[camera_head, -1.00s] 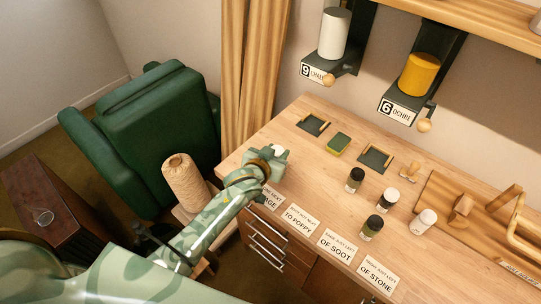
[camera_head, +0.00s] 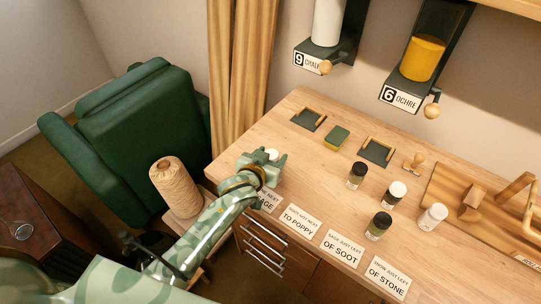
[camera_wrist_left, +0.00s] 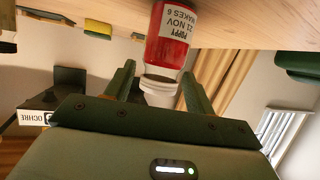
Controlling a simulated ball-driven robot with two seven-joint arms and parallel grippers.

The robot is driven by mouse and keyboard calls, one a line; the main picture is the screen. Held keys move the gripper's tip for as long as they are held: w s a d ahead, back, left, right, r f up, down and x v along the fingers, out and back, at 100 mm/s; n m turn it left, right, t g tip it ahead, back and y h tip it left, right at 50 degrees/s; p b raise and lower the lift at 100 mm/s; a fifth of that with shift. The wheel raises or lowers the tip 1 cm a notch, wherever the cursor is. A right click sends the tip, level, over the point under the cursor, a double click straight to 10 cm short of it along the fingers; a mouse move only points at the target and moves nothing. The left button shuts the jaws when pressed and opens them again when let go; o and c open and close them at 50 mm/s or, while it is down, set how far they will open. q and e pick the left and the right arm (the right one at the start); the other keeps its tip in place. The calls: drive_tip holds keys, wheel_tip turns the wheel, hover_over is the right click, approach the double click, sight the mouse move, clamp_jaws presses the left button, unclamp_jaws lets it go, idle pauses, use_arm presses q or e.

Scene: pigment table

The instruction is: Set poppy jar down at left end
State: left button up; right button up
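In the head view my left gripper (camera_head: 268,163) is at the table's front left end. The white lid (camera_head: 271,153) shows beside its fingers; the red body is hidden there. My right gripper is out of view.
Several jars with black or white lids (camera_head: 397,190) stand mid-table. A green sponge (camera_head: 336,137) lies between two dark trays (camera_head: 309,118). Placards (camera_head: 341,247) line the front edge. A twine cone (camera_head: 175,187) and green armchair (camera_head: 140,125) are left of the table (camera_head: 300,165).

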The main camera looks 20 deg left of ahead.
use_arm(q)
drive_tip(key=shift+r, duration=0.3)
drive_tip(key=p+v, duration=0.2)
drive_tip(key=v, duration=1)
drive_tip(key=shift+p, duration=0.35)
drive_tip(key=shift+f, duration=0.1)
